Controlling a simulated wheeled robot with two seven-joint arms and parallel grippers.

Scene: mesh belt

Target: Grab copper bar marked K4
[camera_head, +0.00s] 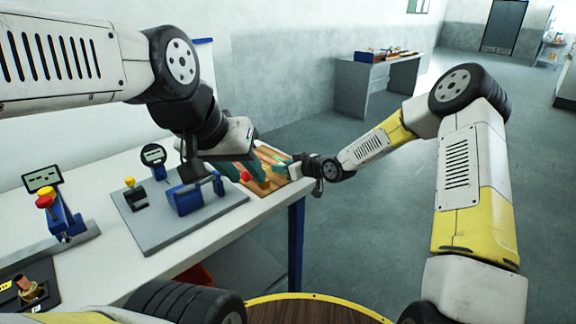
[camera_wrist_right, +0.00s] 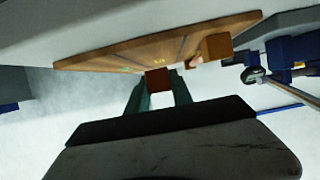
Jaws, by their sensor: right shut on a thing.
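My right gripper (camera_head: 282,168) reaches in from the right over the wooden board (camera_head: 271,158) at the far end of the bench. In the right wrist view its green fingers (camera_wrist_right: 157,88) are shut on a reddish-brown copper bar (camera_wrist_right: 157,79), showing its square end. The board (camera_wrist_right: 120,57) lies just beyond the bar and carries small yellow marks, too blurred to read. A second copper-coloured block (camera_wrist_right: 214,46) sits at the board's right part. No K4 mark is legible. My left gripper (camera_head: 248,168) hangs beside the board; its finger gap is unclear.
A grey plate (camera_head: 150,235) with a blue clamp fixture (camera_head: 195,193) and a round gauge (camera_head: 153,155) stands on the white bench (camera_head: 255,212). A red-and-yellow button post (camera_head: 50,205) is at left. Open floor lies right of the bench.

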